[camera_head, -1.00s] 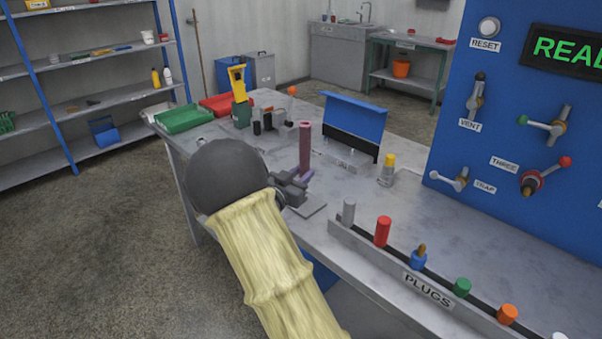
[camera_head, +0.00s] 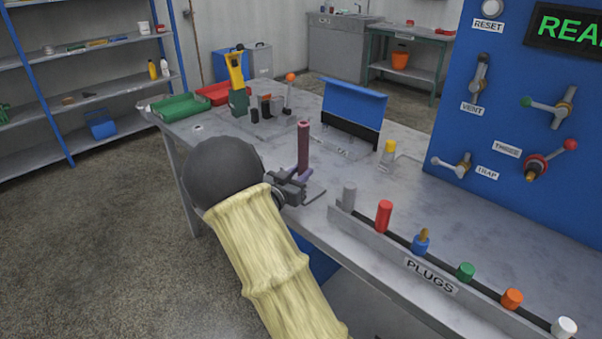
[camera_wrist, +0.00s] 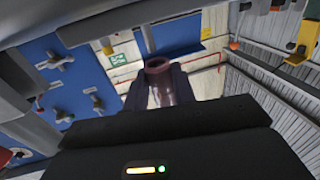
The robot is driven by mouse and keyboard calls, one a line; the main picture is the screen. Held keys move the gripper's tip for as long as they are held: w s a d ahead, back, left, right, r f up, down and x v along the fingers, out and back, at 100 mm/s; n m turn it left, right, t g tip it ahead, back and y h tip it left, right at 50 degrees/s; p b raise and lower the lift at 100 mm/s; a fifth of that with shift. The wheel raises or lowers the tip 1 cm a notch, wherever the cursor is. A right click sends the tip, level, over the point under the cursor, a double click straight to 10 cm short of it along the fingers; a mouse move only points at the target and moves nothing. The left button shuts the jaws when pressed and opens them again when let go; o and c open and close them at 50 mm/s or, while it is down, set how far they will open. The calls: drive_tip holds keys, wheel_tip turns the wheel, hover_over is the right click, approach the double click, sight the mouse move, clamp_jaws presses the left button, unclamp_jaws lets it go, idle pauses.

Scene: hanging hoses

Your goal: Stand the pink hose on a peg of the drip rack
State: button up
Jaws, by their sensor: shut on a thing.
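The pink hose (camera_head: 303,148) is a dull pink tube, standing upright in my gripper (camera_head: 297,180) over the near edge of the bench. My gripper is shut on its lower part, where a purple piece (camera_head: 299,170) shows. In the wrist view the hose's open round end (camera_wrist: 158,64) rises between my dark fingers. The hose's lower end is hidden, and I cannot tell whether it touches anything. I cannot tell for sure which fixture is the drip rack; a blue panel with a black front (camera_head: 352,110) stands behind the hose.
A PLUGS rail (camera_head: 432,277) with several coloured plugs runs along the near edge at right. A yellow-capped bottle (camera_head: 388,155) stands behind it. A yellow and green tool (camera_head: 237,85) and small dark blocks (camera_head: 267,107) stand at back left, near green and red trays. A blue valve panel (camera_head: 520,115) rises at right.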

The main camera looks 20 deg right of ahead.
drive_tip(key=shift+a, duration=0.15)
drive_tip(key=shift+s+d, duration=0.15)
drive_tip(key=shift+d, duration=0.05)
drive_tip(key=shift+a+p, duration=0.1)
drive_tip(key=shift+p, duration=0.25)
idle(1.0)
drive_tip(key=shift+f+b, duration=1.45)
drive_tip(key=shift+f, duration=0.75)
drive_tip(key=o, duration=1.1)
drive_tip(key=shift+c, duration=0.2)
drive_tip(key=p+v, duration=0.1)
drive_tip(key=v, duration=1.6)
drive_tip(key=shift+a+p, duration=0.2)
drive_tip(key=shift+p, duration=0.1)
